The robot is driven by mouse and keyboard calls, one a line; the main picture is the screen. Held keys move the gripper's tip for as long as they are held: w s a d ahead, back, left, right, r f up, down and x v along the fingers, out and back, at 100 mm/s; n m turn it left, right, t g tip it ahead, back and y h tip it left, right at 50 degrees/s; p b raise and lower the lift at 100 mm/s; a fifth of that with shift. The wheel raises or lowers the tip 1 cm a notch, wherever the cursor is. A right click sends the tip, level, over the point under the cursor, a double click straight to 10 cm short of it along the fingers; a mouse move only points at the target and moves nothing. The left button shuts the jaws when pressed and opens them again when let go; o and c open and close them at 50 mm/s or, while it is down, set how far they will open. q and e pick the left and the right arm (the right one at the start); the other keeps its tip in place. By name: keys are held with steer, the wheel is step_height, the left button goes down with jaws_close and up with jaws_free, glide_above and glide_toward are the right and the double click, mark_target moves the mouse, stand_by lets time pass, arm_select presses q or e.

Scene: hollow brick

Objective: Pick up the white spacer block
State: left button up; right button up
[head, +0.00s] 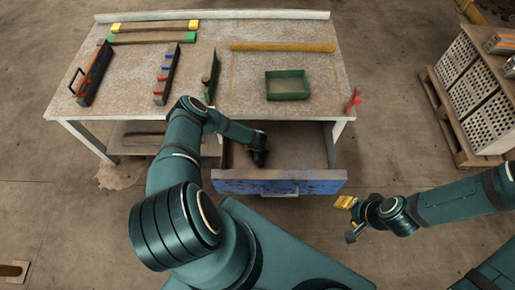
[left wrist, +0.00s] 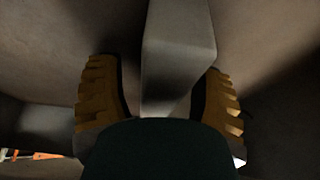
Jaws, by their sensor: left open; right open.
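The white spacer block (left wrist: 178,55) shows in the left wrist view as a pale grey, flat-faced block. It lies between the two ridged yellow-brown fingers of my left gripper (left wrist: 160,90), closer to the right finger; whether either finger touches it I cannot tell. The left gripper is open. In the head view my left gripper (head: 258,152) reaches down into the open drawer (head: 235,186), and the block is not visible there, probably hidden by the gripper. My right gripper (head: 348,218) is open and empty, with yellow fingertips, to the right of the drawer front.
The workbench (head: 215,62) stands behind the drawer. It carries a green tray (head: 287,85), levels and rulers. A red clamp-like item (head: 353,101) sits at its right edge. Hollow bricks (head: 490,122) stand on a pallet at right. The drawer walls are close around the left gripper.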

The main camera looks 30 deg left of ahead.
arm_select(q)
jaws_close()
steer(key=shift+r, duration=0.1)
stand_by(0.4)
